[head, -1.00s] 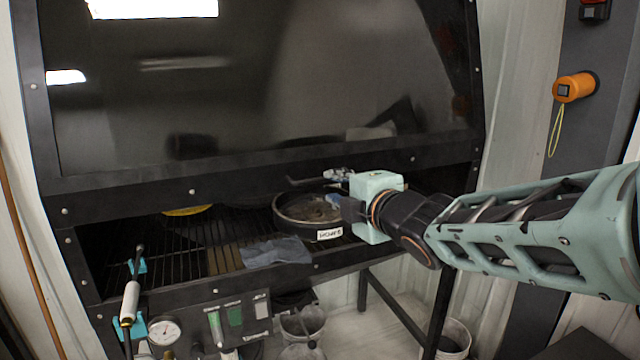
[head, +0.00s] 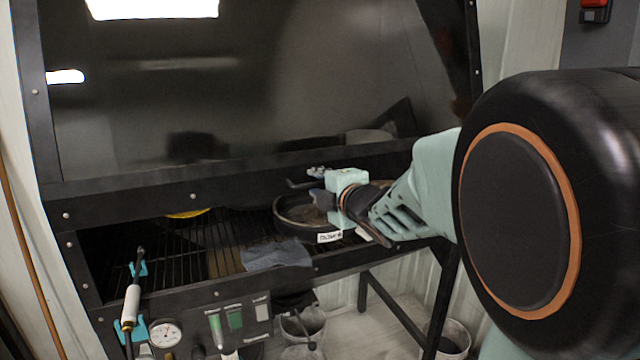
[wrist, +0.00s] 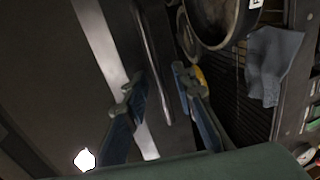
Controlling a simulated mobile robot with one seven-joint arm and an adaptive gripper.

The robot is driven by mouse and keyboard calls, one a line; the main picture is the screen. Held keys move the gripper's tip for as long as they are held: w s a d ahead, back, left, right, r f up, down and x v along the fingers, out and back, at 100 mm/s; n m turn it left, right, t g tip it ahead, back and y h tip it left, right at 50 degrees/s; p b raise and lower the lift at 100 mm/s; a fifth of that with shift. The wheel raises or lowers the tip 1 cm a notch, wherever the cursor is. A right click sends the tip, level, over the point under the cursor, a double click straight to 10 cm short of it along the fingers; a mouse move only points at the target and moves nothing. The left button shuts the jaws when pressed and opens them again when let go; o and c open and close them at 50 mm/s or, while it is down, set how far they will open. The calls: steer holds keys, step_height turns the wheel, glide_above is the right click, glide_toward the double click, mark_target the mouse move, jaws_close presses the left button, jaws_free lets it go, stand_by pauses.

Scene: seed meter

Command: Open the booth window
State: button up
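The booth window (head: 240,105) is a large dark glossy pane in a black frame, above an open gap over the grate. A short dark bar handle (head: 301,184) shows at its lower rail. My gripper (head: 318,186) is at the right end of this bar. In the wrist view the bar (wrist: 153,62) runs between my two spread fingers (wrist: 158,84), with space seen on both sides. The gripper is open and not closed on it. Whether a finger touches the bar cannot be told. Part of the lower rail is hidden behind my arm.
A round labelled pan (head: 292,222) and a grey cloth (head: 276,254) lie on the black grate (head: 190,240) below the window. A spray wand (head: 131,300) and a gauge (head: 166,334) are at the lower left. Buckets (head: 303,325) stand under the booth.

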jaws_close()
stand_by(0.5)
